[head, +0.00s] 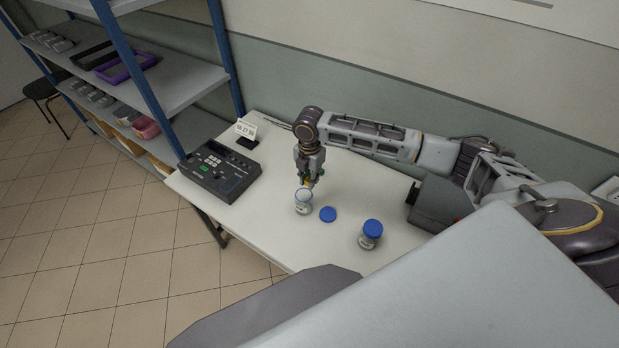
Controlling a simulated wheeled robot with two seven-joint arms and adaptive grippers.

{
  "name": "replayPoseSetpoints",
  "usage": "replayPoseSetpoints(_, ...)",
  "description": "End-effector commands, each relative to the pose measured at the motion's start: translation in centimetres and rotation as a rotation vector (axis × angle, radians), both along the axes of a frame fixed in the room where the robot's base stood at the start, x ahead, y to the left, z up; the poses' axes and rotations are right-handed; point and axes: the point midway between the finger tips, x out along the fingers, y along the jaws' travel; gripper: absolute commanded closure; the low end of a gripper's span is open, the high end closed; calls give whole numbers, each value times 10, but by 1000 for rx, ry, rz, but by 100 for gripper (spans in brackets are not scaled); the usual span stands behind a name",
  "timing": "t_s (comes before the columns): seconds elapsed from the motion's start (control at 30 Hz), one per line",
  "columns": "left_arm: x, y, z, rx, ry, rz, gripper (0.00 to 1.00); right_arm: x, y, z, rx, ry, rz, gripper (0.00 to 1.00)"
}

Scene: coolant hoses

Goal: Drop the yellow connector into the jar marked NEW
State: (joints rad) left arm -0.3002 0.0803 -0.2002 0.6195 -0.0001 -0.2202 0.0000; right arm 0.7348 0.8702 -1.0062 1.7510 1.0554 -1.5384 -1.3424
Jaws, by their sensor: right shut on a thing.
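My right gripper (309,181) points down just above an open clear jar (303,207). It is shut on the yellow connector (306,184), of which only a small bit of yellow shows between the fingers. The connector appears to be at or just over the jar's mouth; I cannot tell whether it touches the rim. The jar has a label too small to read. A second jar (370,240) with a blue lid on stands to the right and nearer; its label is also unreadable. My left gripper is not in view.
A loose blue lid (327,214) lies on the white table (270,235) beside the open jar. A dark keypad device (219,172) and a small display stand (246,133) are at the left. A blue-framed shelf (180,85) stands beyond. A wall runs behind the table.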

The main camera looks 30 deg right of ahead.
Motion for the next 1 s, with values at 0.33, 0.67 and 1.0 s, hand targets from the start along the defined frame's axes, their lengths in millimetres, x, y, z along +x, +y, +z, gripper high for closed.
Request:
replayPoseSetpoints(0.33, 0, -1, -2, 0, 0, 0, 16, 0, 0, -1, 0, 0, 0, 95)
replayPoseSetpoints(0.67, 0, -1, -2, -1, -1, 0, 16, 0, 0, -1, 0, 0, 0, 56)
replayPoseSetpoints(1.0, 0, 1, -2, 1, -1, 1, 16, 0, 0, 0, 0, 0, 0, 56)
